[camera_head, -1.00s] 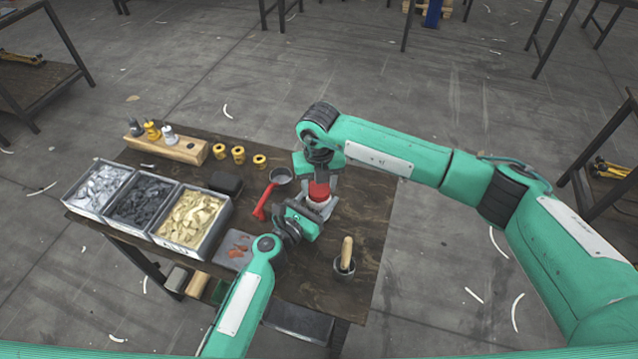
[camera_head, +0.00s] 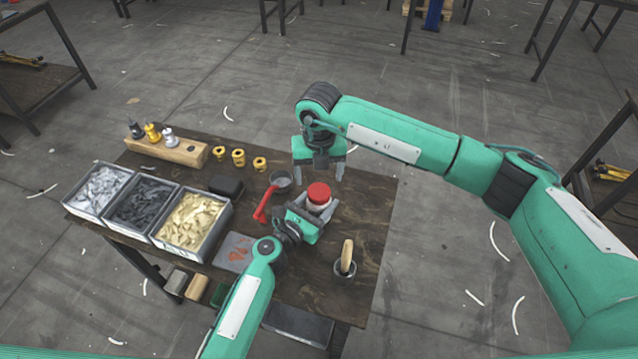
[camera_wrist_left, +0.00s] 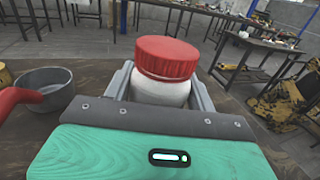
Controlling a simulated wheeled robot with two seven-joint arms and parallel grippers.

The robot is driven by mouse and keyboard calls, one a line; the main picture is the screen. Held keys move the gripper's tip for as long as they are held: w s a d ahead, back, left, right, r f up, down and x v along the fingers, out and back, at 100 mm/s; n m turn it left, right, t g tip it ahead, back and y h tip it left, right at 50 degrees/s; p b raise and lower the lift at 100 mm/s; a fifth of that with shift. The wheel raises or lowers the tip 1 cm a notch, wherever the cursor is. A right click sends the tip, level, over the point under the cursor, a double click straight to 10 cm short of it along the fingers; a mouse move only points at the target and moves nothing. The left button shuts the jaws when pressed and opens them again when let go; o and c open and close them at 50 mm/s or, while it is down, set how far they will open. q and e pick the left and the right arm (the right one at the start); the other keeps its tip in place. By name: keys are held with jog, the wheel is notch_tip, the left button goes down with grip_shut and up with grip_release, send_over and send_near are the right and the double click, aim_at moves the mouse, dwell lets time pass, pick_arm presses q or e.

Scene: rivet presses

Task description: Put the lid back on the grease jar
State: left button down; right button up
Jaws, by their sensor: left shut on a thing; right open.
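The grease jar (camera_head: 317,206) is a white jar standing on the table, with its red lid (camera_head: 319,192) on top. In the left wrist view the jar body (camera_wrist_left: 162,90) sits between the fingers and the ribbed red lid (camera_wrist_left: 166,57) covers its mouth, looking level. My left gripper (camera_head: 318,208) is shut on the jar body from the near side. My right gripper (camera_head: 319,172) is open and empty, pointing down above and behind the jar, apart from the lid. The lower part of the jar is hidden by my left gripper.
A red-handled ladle (camera_head: 262,207) lies left of the jar. A cup with a wooden-handled tool (camera_head: 346,258) stands at the near right. Three bins of parts, the nearest holding yellowish pieces (camera_head: 193,219), fill the left. A wooden block (camera_head: 168,149) is behind.

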pick_arm(q)
jog(key=shift+c, duration=2)
grip_release()
pick_arm(e)
notch_tip(320, 180, up, 7)
jog(key=shift+f, duration=0.15)
pick_arm(q)
jog(key=b+v, duration=0.2)
jog(key=v, duration=1)
jog(key=shift+s+a+f, duration=0.15)
jog(key=shift+s+a, duration=0.05)
jog(key=shift+s, duration=0.05)
jog(key=shift+s+a, duration=0.35)
jog(key=shift+s, duration=0.15)
pick_arm(e)
jog(key=shift+f, duration=1.1)
